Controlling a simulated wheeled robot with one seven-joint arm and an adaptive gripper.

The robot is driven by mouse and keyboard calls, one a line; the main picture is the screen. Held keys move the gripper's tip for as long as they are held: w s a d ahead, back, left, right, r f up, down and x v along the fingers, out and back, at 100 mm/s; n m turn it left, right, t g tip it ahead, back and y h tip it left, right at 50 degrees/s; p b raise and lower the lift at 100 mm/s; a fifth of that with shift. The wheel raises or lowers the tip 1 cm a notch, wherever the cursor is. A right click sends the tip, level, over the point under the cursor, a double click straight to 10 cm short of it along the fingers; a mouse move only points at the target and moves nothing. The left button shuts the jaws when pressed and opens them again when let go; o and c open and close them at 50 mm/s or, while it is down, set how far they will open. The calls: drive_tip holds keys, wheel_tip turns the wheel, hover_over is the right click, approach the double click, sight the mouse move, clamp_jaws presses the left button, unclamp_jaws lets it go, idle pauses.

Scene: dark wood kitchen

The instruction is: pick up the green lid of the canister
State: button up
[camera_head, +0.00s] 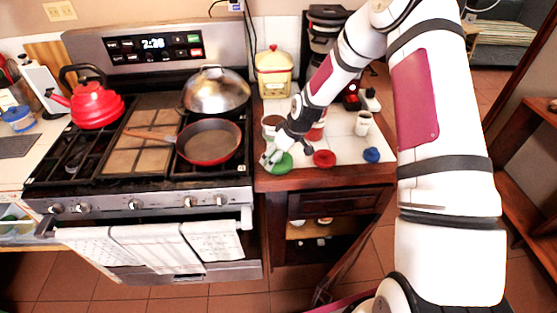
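The green lid (281,164) lies near the front left of the white tiled counter, next to the stove. My gripper (267,158) points down at the lid's upper left edge and overlaps it in the picture. I cannot tell whether it touches the lid or whether its fingers are open or shut. A round open-topped container (271,121) stands just behind my gripper and is partly hidden by it. A red lid (324,159) and a blue lid (372,154) lie to the right.
A stove with a red-rimmed pan (209,142), a domed metal lid (215,90) and a red kettle (97,105) is on the left. A yellow canister (274,75) and a coffee maker (325,28) stand behind. A white cup (363,122) stands at right.

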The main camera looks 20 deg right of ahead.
drive_tip(key=shift+x, duration=0.75)
drive_tip(key=c, duration=1.1)
drive_tip(key=shift+s, duration=0.1)
drive_tip(key=shift+c, duration=0.6)
drive_tip(key=shift+f, duration=0.1)
drive_tip(key=shift+d, duration=0.1)
